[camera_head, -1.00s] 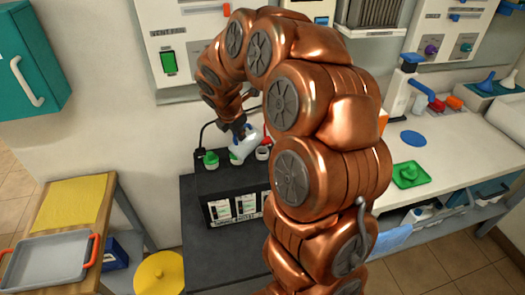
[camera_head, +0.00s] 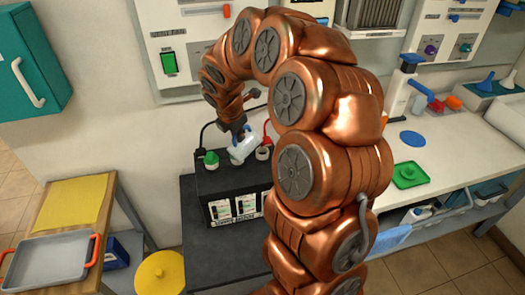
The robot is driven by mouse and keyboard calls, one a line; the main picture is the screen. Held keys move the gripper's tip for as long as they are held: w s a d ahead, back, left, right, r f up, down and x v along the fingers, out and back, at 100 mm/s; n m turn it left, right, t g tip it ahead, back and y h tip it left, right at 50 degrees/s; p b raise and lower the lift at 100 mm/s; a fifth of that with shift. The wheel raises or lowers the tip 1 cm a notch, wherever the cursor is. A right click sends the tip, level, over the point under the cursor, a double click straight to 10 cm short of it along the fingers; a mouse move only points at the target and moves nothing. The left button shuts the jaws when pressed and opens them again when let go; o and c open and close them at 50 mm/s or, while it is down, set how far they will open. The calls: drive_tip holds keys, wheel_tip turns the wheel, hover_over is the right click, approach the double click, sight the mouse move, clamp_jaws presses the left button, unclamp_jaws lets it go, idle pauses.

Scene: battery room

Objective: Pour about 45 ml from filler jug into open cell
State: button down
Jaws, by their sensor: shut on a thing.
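The filler jug (camera_head: 243,149) is a small pale white-blue vessel, tilted with its lower side toward the left, just above the battery top. My gripper (camera_head: 240,136) is shut on the jug from above. The black battery (camera_head: 205,188) stands on a dark bench and has white-and-green labelled windows on its front. A green cap (camera_head: 211,158) sits on its left cell. A pale ring-shaped cell opening (camera_head: 263,153) shows to the right of the jug. The cell under the jug is mostly hidden, and I cannot tell whether liquid is flowing.
A black cable and a red cable (camera_head: 267,134) rise at the battery's sides. A grey tray (camera_head: 45,262) and yellow cloth (camera_head: 72,201) lie on the left cart. A green dish (camera_head: 410,174) lies on the right counter. My arm hides the middle.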

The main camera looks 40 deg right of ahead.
drive_tip(key=shift+d+y+p, duration=0.3)
drive_tip(key=shift+y+p, duration=0.2)
drive_tip(key=shift+p, duration=0.55)
idle(0.4)
drive_tip(key=shift+a+f+b, duration=0.1)
drive_tip(key=shift+f+b, duration=0.35)
drive_tip(key=shift+b, duration=0.65)
drive_tip(key=shift+s+a+r+h+b, duration=0.1)
drive_tip(key=shift+s+a+h+b, duration=0.05)
drive_tip(key=shift+h+b, duration=0.35)
drive_tip(key=h+b, duration=0.2)
drive_tip(key=b, duration=0.1)
drive_tip(key=shift+s+a+h, duration=0.35)
drive_tip(key=shift+h, duration=0.05)
drive_tip(key=shift+r, duration=0.15)
drive_tip(key=shift+t+h+b, duration=0.3)
drive_tip(key=shift+h+b, duration=0.4)
drive_tip(key=shift+b, duration=0.25)
drive_tip(key=shift+a+h, duration=0.1)
drive_tip(key=shift+h, duration=0.2)
drive_tip(key=shift+a+f+h+b, duration=0.2)
drive_tip(key=shift+h+b, duration=0.2)
drive_tip(key=shift+b, duration=0.5)
